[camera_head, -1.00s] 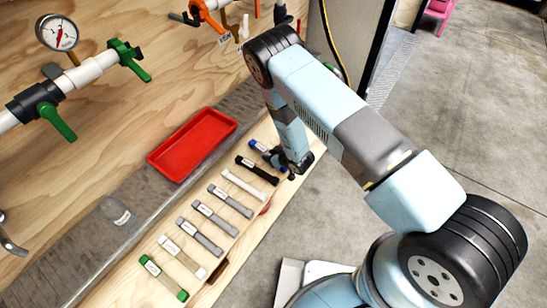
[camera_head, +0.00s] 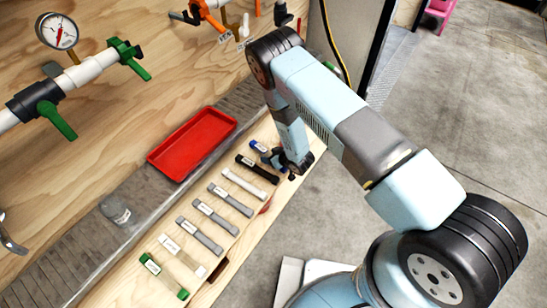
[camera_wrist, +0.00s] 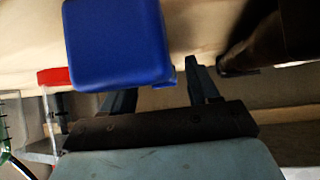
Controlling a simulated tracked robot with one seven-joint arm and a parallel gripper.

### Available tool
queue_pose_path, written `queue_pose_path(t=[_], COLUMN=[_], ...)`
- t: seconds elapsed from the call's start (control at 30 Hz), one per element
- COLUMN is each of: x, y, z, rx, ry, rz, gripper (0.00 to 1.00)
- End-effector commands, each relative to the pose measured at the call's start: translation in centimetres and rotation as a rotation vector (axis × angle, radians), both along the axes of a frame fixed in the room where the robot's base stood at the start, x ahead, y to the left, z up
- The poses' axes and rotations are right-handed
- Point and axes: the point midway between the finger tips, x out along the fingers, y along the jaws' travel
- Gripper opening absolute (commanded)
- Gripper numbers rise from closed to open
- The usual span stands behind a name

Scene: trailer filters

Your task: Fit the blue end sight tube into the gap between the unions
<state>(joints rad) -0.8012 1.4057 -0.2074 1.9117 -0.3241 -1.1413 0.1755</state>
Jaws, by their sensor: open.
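The blue end sight tube (camera_head: 257,146) lies at the far end of the row of tubes on the wooden ledge, its other end hidden by my arm. My gripper (camera_head: 277,160) is low at that tube, and its fingers are partly hidden. In the wrist view a large blue end (camera_wrist: 115,45) fills the upper left and covers part of the left finger. My gripper (camera_wrist: 160,78) shows two fingers apart there, and I cannot tell whether either touches the tube. I cannot make out the gap between the unions; a pipe (camera_head: 95,68) with green-handled valves runs along the panel.
A black-ended tube (camera_head: 257,170) lies close beside the blue one, with several white, grey and green ones beyond. A red tray (camera_head: 215,124) sits behind the row. A gauge (camera_head: 57,32) and an orange valve (camera_head: 203,13) are on the panel. Open floor lies right.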

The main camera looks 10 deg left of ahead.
Motion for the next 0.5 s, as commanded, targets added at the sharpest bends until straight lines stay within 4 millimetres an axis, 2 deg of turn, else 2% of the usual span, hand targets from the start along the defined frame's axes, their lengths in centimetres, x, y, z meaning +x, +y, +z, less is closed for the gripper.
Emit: queue_pose_path(t=[0.2,0.33,0.5], x=[-0.1,-0.8,-2.8], y=[0.1,-1.5,-3.1], z=[-0.2,1.2,2.9], rx=[-0.002,0.0,0.0], ry=[0.0,0.0,0.002], rz=[0.003,-0.004,-0.004], gripper=[0.6,0.6,0.6])
